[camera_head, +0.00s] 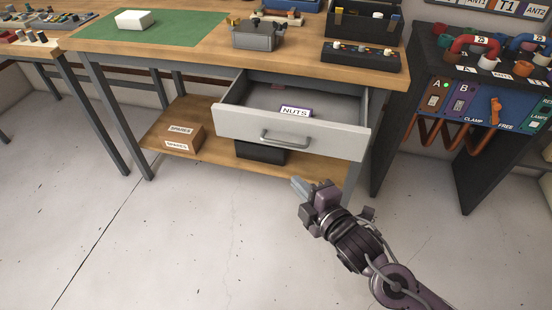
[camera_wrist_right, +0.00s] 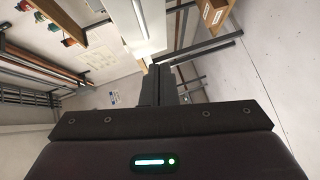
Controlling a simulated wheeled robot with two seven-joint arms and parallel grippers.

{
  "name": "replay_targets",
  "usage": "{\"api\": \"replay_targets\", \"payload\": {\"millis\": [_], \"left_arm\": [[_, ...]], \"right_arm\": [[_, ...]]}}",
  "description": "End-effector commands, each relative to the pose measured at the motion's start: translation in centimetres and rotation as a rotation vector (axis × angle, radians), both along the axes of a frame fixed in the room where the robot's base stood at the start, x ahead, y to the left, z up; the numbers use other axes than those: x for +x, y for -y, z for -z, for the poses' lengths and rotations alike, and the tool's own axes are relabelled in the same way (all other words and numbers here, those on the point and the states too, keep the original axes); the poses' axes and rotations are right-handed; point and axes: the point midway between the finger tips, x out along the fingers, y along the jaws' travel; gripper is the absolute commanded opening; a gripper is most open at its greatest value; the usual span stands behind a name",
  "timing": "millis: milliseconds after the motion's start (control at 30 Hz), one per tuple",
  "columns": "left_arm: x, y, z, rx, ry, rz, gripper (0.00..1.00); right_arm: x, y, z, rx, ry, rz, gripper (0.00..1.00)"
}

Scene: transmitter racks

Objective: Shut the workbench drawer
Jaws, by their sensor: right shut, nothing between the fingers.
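The workbench drawer (camera_head: 290,137) stands pulled out under the wooden bench top in the head view. It has a pale grey front with a bar handle (camera_head: 284,138), and a label reading NUTS (camera_head: 296,111) shows inside it. My right gripper (camera_head: 299,185) is below and in front of the drawer front, apart from it. In the right wrist view its fingers (camera_wrist_right: 160,82) are together with nothing between them. A pale panel (camera_wrist_right: 137,30), which looks like the drawer front, shows beyond the fingertips. My left gripper is not in view.
The bench top (camera_head: 220,60) carries a green mat (camera_head: 165,30), a white block (camera_head: 134,20), a grey metal box (camera_head: 258,35) and a black strip (camera_head: 361,57). A SPARES box (camera_head: 182,137) sits on the lower shelf. A dark rack (camera_head: 490,80) stands at right. The floor in front is clear.

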Motion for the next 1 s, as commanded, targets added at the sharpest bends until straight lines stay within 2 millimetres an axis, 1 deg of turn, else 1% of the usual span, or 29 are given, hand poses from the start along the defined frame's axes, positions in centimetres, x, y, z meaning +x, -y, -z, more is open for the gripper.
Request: {"api": "replay_targets", "payload": {"millis": [33,100,167,267,367,700,733,833,1000], "left_arm": [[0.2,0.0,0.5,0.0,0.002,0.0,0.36],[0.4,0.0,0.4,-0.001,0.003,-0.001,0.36],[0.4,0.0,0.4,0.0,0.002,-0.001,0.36],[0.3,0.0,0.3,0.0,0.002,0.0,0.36],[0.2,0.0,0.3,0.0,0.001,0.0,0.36],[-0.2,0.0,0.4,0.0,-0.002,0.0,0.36],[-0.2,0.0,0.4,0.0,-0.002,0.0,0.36],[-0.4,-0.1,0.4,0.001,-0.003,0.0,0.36],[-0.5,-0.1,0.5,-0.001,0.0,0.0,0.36]], "right_arm": [[-0.6,-0.6,-0.9,-0.007,0.029,-0.023,0.0],[-1.0,-1.1,-1.9,-0.014,0.052,-0.039,0.0],[-1.0,-1.4,-2.2,-0.017,0.06,-0.045,0.0],[-0.2,-1.8,-2.4,-0.015,0.065,-0.045,0.0],[1.3,-2.7,-2.2,-0.014,0.063,-0.045,0.0],[7.6,-6.0,-1.1,-0.012,0.061,-0.044,0.0],[8.1,-6.1,-1.0,-0.014,0.062,-0.044,0.0],[9.5,-5.3,-0.6,-0.017,0.06,-0.043,0.0],[10.9,-4.9,-0.2,-0.014,0.06,-0.044,0.0]]}}
